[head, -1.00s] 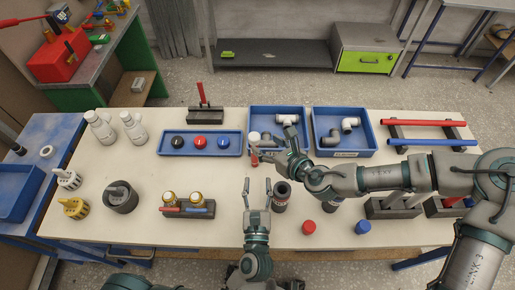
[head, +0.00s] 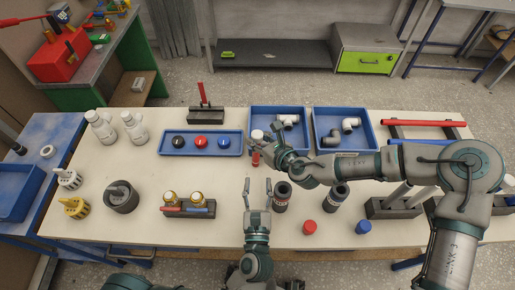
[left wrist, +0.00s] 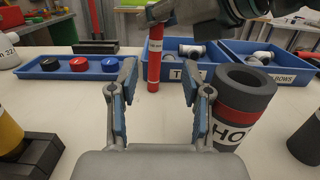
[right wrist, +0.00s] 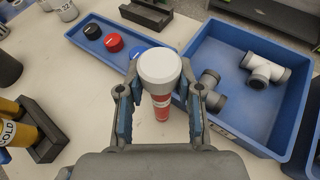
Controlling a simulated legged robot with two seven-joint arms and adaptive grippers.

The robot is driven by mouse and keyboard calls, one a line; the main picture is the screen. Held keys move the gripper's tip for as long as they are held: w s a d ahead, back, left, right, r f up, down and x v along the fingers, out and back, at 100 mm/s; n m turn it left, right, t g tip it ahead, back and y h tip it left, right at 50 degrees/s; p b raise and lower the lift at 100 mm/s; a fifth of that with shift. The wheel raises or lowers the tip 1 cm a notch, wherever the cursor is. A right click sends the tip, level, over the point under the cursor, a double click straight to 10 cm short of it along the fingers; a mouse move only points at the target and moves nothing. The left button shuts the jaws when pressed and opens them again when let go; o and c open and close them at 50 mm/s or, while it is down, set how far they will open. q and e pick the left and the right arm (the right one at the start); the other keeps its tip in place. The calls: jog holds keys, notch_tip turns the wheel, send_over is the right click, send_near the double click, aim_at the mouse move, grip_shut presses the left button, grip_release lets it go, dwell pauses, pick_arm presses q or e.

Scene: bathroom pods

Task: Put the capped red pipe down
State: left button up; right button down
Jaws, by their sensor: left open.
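The red pipe (head: 255,159) stands upright on the table in front of the blue trays, with a white cap (head: 257,135) on top. My left gripper (head: 258,188) is open and empty, nearer the table's front.
A dark pipe with a red band (left wrist: 235,105) stands right of my left gripper. Blue trays (head: 278,113) of fittings lie behind. A tray of black, red and blue caps (head: 200,153) is to the left. The table between my left gripper and the gold-topped parts is clear.

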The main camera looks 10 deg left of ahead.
notch_tip(320, 180, up, 10)
jog(key=shift+f, duration=0.25)
jog(key=shift+d+r, duration=0.1)
jog(key=shift+r, duration=0.1)
jog(key=d, duration=1.5)
notch_tip(320, 180, down, 10)
jog(key=shift+d, duration=0.45)
jog(key=shift+a, duration=0.1)
jog(key=c, duration=0.8)
grip_release()
jog(key=shift+a+n, duration=0.2)
jog(key=shift+n, duration=0.1)
jog(key=shift+o, duration=0.2)
